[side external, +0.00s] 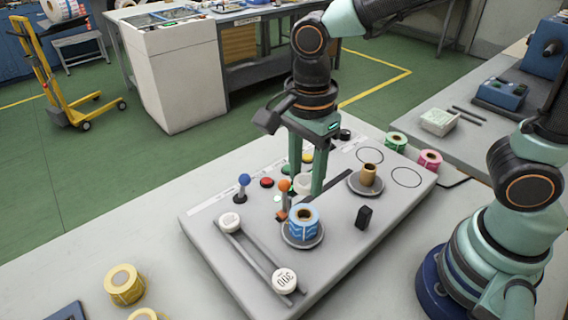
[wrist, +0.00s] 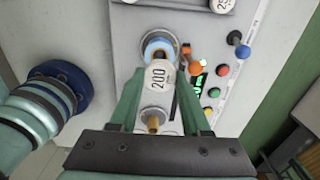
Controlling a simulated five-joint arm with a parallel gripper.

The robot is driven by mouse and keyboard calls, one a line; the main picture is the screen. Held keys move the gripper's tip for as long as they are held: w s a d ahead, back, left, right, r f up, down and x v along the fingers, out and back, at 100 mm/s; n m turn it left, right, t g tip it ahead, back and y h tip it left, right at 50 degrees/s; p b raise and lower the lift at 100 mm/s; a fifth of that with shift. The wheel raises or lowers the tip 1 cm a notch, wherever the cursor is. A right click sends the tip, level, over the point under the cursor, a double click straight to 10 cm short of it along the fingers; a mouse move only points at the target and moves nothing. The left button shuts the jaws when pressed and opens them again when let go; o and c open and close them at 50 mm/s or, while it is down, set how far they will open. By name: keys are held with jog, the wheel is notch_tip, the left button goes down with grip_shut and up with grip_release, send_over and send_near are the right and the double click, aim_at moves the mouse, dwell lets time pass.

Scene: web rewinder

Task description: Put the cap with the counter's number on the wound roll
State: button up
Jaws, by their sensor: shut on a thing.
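My gripper (side external: 306,186) is shut on a white cap (side external: 303,184), held above the rewinder panel (side external: 330,245). In the wrist view the cap (wrist: 159,76) reads "200" and sits between the fingertips (wrist: 159,84). The wound blue roll (side external: 303,222) stands on a round plate, in front of my gripper in the side view and just beyond the cap in the wrist view (wrist: 157,43). The counter (wrist: 197,84) shows green digits that I cannot read. A cap marked "300" (side external: 285,281) and another cap (side external: 229,222) lie on a rail rack.
A brown core (side external: 368,174) stands on a second plate. A blue-knobbed lever (side external: 243,183) and an orange-knobbed lever (side external: 284,187) rise near the blue roll. A black block (side external: 363,217) stands to its right. Yellow rolls (side external: 124,284) lie at the front left.

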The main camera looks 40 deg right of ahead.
jog(key=shift+f, duration=2.05)
jog(key=shift+f, duration=1.25)
dwell(0.5)
jog(key=o, duration=1.5)
jog(key=shift+w+r, duration=0.1)
jog(key=shift+r, duration=3.65)
jog(key=shift+d, duration=0.1)
